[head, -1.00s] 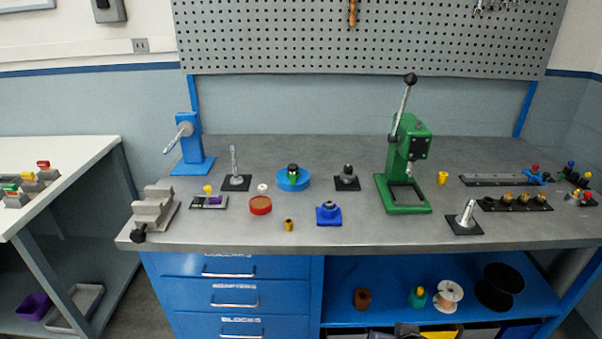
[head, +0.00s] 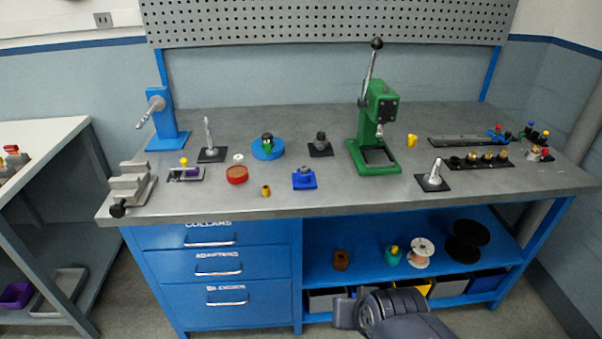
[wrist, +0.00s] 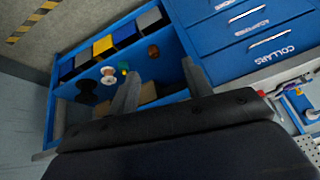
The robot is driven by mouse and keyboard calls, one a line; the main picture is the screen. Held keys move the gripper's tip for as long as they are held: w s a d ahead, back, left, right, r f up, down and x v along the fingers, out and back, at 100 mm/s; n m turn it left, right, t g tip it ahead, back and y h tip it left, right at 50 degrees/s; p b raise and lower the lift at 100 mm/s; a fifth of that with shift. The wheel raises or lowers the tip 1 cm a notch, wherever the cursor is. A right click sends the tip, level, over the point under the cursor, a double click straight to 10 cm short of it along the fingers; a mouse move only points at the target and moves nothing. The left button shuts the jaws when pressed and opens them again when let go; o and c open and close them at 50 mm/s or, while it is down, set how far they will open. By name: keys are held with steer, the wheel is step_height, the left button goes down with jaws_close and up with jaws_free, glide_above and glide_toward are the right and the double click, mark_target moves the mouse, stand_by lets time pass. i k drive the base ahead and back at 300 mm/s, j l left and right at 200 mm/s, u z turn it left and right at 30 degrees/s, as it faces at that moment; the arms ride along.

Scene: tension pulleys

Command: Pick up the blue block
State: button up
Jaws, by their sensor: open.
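In the head view, a dark part of my arm is at the bottom, in front of the bench; the fingers cannot be made out there.
A red round dish (head: 237,175), a small brass bushing (head: 266,191) and a blue disc (head: 268,150) stand left of the block. A green press (head: 377,130) stands behind right. A grey vise (head: 131,183) is at the left edge. Bare grey benchtop lies right of the block.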

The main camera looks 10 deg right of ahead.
mark_target(300, 182)
steer(key=i+u, duration=0.45)
steer(key=i, duration=0.5)
